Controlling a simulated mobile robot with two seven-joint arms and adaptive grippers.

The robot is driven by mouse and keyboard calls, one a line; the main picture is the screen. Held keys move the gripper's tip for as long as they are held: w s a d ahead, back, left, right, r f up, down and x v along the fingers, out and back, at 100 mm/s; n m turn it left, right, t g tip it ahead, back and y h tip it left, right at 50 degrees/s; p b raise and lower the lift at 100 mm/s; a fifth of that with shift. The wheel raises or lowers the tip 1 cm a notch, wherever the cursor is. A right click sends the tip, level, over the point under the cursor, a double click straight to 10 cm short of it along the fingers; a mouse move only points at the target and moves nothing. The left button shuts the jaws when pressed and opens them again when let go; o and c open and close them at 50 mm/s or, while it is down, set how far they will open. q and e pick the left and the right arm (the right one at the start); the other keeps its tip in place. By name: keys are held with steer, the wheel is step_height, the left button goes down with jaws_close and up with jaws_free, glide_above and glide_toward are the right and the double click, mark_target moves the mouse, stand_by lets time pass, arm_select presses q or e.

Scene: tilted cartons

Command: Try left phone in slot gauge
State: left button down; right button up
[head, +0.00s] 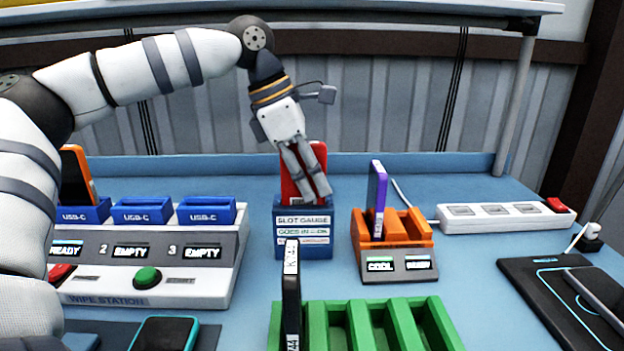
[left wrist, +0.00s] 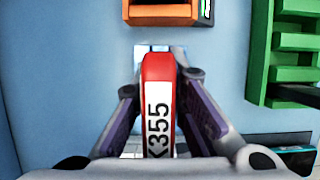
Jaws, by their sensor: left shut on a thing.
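A red phone (head: 289,188) stands upright at the blue slot gauge (head: 304,247), whose front reads "SLOT GAUGE". The phone's lower end is hidden behind the gauge's top edge, so I cannot tell how deep it sits. My left gripper (head: 316,192) is shut on the red phone from above, its fingertips close to the gauge's top. In the left wrist view the red phone (left wrist: 158,68) shows end-on between the fingers, with a white label reading "K355". My right gripper is not in view.
A wipe station (head: 150,285) with blue USB-C docks and an orange phone (head: 77,175) is at left. An orange cradle (head: 392,265) holds a purple phone (head: 377,195). A green rack (head: 400,325) with a black phone (head: 291,290) stands in front. A power strip (head: 505,218) lies at right.

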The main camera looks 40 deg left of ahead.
arm_select(q)
steer(key=shift+f, duration=0.35)
stand_by(2.2)
steer(key=c, duration=1.5)
jaws_free()
steer(key=shift+c, duration=0.2)
steer(key=shift+r, duration=0.1)
steer(key=shift+r, duration=0.65)
jaws_close()
steer(key=shift+f, duration=0.1)
